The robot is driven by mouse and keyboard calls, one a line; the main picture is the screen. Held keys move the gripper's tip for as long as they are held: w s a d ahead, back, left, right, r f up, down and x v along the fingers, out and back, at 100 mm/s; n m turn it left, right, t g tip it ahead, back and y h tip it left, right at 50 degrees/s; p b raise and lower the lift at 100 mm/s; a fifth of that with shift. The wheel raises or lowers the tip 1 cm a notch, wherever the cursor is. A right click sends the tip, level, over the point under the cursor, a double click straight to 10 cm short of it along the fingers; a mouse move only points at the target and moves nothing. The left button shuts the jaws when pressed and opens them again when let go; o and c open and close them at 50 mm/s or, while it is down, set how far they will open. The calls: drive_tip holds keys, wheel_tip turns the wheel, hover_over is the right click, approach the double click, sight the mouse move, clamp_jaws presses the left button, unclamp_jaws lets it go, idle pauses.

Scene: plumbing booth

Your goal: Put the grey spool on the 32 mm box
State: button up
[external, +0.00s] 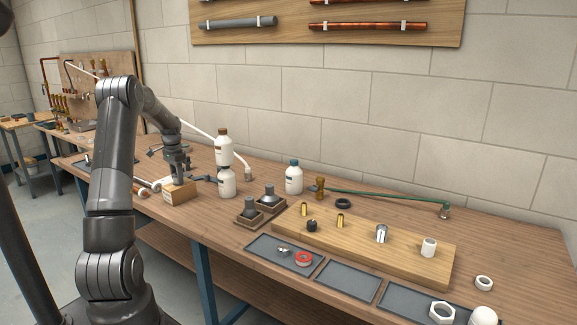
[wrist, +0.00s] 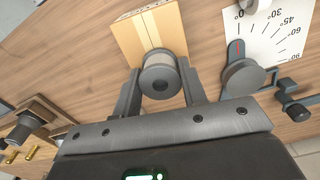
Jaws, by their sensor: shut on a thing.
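The grey spool (wrist: 160,82) is held between the two fingers of my gripper (wrist: 158,90), its round end facing the wrist camera. In the external view my gripper (external: 179,172) points down directly over a small cardboard box (external: 181,193), which I take to be the 32 mm box; no size is readable. The box (wrist: 145,32) also shows in the wrist view, behind the spool, with a pale tape strip along it. The spool is at or just above the box top; I cannot tell whether they touch. My fingers mostly hide the spool in the external view.
A white sheet with angle marks (wrist: 268,30) and a dark lever lie beside the box. White bottles (external: 227,182) stand close to the right of my gripper. Wooden holders with grey fittings (external: 250,214) and a fittings board (external: 365,240) lie farther right.

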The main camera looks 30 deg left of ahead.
drive_tip(key=shift+f, duration=0.1)
drive_tip(key=o, duration=0.9)
drive_tip(key=shift+o, duration=0.2)
wheel_tip(320, 180, up, 12)
